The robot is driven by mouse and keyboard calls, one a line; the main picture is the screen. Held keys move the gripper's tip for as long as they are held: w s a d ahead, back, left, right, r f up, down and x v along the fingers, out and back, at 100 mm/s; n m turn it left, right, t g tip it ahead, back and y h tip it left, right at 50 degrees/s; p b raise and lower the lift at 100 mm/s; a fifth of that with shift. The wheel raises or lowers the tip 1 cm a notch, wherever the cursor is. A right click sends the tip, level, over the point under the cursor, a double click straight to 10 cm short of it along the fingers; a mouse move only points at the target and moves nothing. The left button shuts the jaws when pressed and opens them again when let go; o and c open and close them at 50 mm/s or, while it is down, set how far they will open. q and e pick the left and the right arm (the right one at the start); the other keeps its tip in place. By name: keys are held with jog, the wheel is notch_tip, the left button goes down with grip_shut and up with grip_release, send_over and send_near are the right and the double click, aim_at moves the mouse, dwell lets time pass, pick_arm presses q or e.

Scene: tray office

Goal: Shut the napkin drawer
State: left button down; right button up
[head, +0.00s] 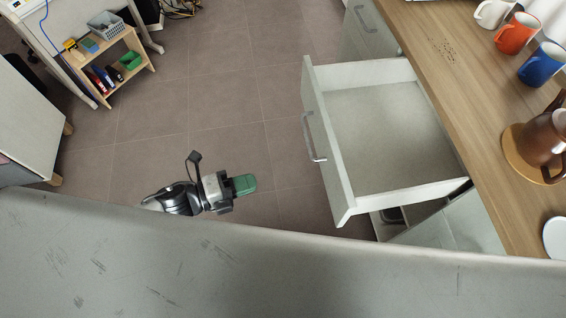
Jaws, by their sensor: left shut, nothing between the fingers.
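The drawer (388,131) is pulled out from the cabinet under the wooden counter. It is white inside and looks empty. Its front panel (325,143) faces left and carries a grey bar handle (313,137). My left gripper (254,184) has green fingers pressed together, with nothing between them. It is to the left of the drawer front and apart from it, with floor showing between them. My right gripper does not show.
The wooden counter (455,95) holds an orange mug (515,36), a blue mug (541,65) and a brown pot (546,140). A small shelf (117,70) stands far left. The tiled floor left of the drawer is clear. A grey surface fills the bottom.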

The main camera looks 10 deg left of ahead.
pick_arm(q)
jog(key=r+p+x, duration=0.1)
jog(key=p+x, duration=0.1)
jog(key=x, duration=1.1)
jog(key=shift+w+d, duration=0.2)
jog(key=shift+w, duration=0.05)
